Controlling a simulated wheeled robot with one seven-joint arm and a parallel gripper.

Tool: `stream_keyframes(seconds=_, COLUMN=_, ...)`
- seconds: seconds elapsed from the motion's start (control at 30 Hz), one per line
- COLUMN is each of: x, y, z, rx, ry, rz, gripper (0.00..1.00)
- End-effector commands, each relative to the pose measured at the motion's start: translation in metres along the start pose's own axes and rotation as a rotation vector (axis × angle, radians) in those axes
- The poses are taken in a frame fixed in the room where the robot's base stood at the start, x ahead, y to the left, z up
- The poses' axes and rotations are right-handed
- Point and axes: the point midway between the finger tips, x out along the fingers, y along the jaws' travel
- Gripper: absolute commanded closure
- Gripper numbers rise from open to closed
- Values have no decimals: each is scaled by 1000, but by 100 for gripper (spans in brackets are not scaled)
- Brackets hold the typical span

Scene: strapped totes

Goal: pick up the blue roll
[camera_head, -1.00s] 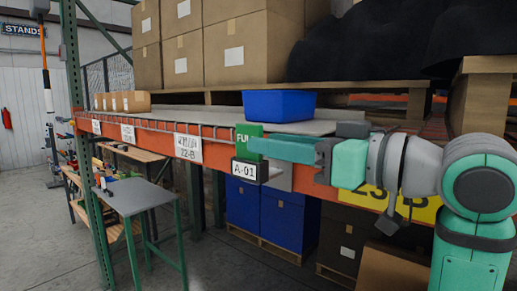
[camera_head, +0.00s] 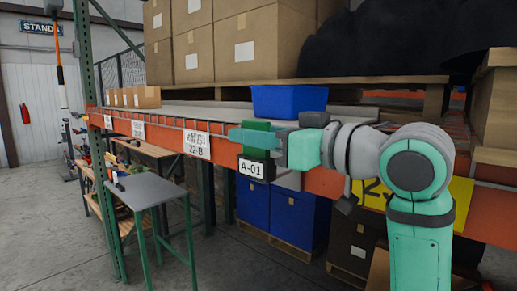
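I see no blue roll that I can make out in this view. A blue tote (camera_head: 288,101) stands on the shelf, behind and above my gripper; its inside is hidden. My gripper (camera_head: 240,136) points left at the front of the orange shelf beam, over a green block (camera_head: 258,126) above the A-01 label. The fingers cover part of that block. I cannot tell whether they touch it or how far apart they are.
The orange shelf beam (camera_head: 168,134) runs along the rack, with cardboard boxes (camera_head: 245,45) above. A small grey table (camera_head: 150,190) stands at lower left. Blue bins (camera_head: 294,217) sit on a pallet below. The floor at lower left is clear.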

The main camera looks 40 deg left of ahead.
Motion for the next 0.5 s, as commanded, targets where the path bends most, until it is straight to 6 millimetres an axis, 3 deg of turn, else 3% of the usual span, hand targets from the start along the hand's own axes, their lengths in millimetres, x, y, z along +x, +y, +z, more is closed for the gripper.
stream_keyframes(seconds=0.2, x=29, y=0, z=0, rx=0, ry=0, rz=-1, gripper=67)
stream_keyframes(seconds=0.43, x=28, y=2, z=0, rx=0, ry=0, rz=5, gripper=67)
stream_keyframes(seconds=0.5, x=28, y=2, z=0, rx=0, ry=0, rz=6, gripper=82)
